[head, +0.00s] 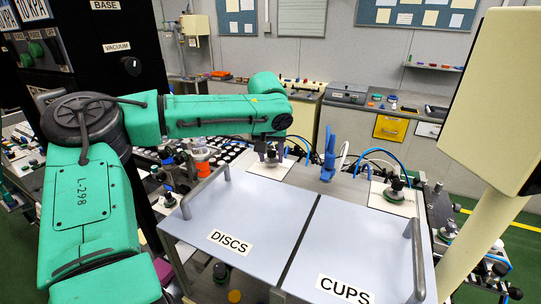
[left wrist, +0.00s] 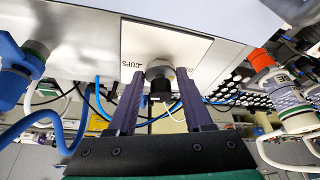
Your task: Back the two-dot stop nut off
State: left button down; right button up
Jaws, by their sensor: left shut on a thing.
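My left gripper (head: 270,152) is at the white square plate (head: 272,168) behind the DISCS lid. In the left wrist view, my left gripper (left wrist: 160,82) has its two dark fingers shut on a grey round nut (left wrist: 158,68) with a black end, in front of the white plate (left wrist: 150,45), which carries a label reading CUPS. I cannot make out any dots on the nut, so I cannot tell its marking. In the head view the nut is mostly hidden by the gripper. A similar knob (head: 397,186) stands on a second white plate (head: 390,202) to the right. My right gripper is not in view.
Two lids, DISCS (head: 245,210) and CUPS (head: 350,235), with upright grey handles, cover the bench front. A blue fitting (head: 328,160) with hoses stands between the plates. In the left wrist view, a white cylinder with an orange cap (left wrist: 285,90) is at the right.

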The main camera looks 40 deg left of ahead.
pick_arm(q)
jog(key=n, duration=0.1)
jog(key=n+g, duration=0.1)
jog(key=n, duration=0.1)
jog(key=n+y, duration=0.1)
jog(key=n, duration=0.1)
jog(key=shift+w+d, duration=0.15)
jog(key=shift+w, duration=0.15)
jog(key=n+g, duration=0.1)
jog(key=n, duration=0.2)
jog(key=shift+w+n+g+y, duration=0.15)
jog(key=shift+n+g+y, duration=0.25)
jog(key=n, duration=0.1)
jog(key=n+g, duration=0.1)
jog(key=n, duration=0.2)
jog(key=shift+w+g, duration=0.25)
jog(key=shift+g, duration=0.15)
jog(key=shift+w+f+n+g+h, duration=0.15)
jog(key=shift+n+g, duration=0.25)
jog(key=shift+n, duration=0.7)
jog(key=shift+n+g+h, duration=0.25)
jog(key=shift+n+g, duration=0.15)
jog(key=shift+n, duration=0.7)
jog(key=c, duration=0.6)
grip_release()
jog(key=o, duration=0.3)
jog(key=shift+a, duration=0.25)
jog(key=shift+d, duration=0.15)
